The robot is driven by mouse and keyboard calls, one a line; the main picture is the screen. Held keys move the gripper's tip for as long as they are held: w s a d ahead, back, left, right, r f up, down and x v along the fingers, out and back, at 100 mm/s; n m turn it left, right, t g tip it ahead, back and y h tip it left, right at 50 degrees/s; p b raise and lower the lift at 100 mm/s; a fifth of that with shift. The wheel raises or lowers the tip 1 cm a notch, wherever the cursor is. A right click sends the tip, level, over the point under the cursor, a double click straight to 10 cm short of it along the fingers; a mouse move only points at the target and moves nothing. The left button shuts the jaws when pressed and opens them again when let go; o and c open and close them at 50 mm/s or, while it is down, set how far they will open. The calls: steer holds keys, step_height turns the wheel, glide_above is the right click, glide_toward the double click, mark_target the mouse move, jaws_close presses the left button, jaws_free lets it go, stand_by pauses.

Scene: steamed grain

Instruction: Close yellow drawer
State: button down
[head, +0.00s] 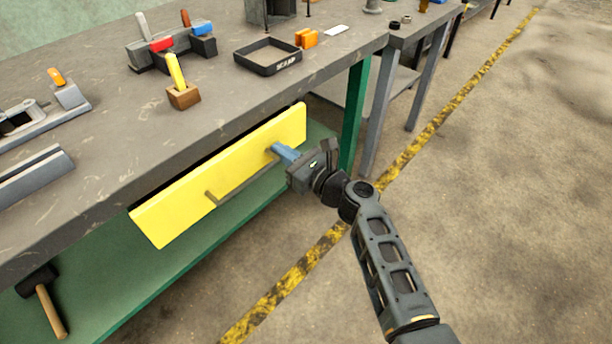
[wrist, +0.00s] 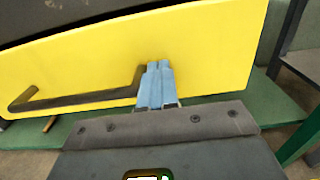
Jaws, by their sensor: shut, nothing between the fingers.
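The yellow drawer (head: 240,168) is under the grey workbench top, and its front stands slightly out with a dark gap along its upper edge. It also fills much of the wrist view (wrist: 215,50). A dark bar handle (head: 228,187) runs along its front; the wrist view shows the handle (wrist: 75,103) to the left of my fingers. My gripper (head: 279,150) is shut and empty, its blue fingertips at the right part of the drawer front, beside the right end of the handle. In the wrist view the fingertips (wrist: 158,68) reach the yellow face; whether they touch it I cannot tell.
The workbench top (head: 215,110) carries a wooden block with a yellow-handled tool (head: 183,95), a black tray (head: 267,57) and an orange block (head: 306,38). A green leg (head: 353,110) stands right of the drawer. A mallet (head: 45,300) lies on the green lower shelf. The floor right is clear.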

mark_target(270, 143)
steer(key=b+x, duration=0.1)
steer(key=x, duration=0.2)
steer(key=shift+w+a+f, duration=0.1)
steer(key=shift+w+a+r+b, duration=0.2)
steer(key=shift+a+r+b, duration=0.05)
steer(key=shift+b, duration=0.05)
steer(key=shift+a+r, duration=0.1)
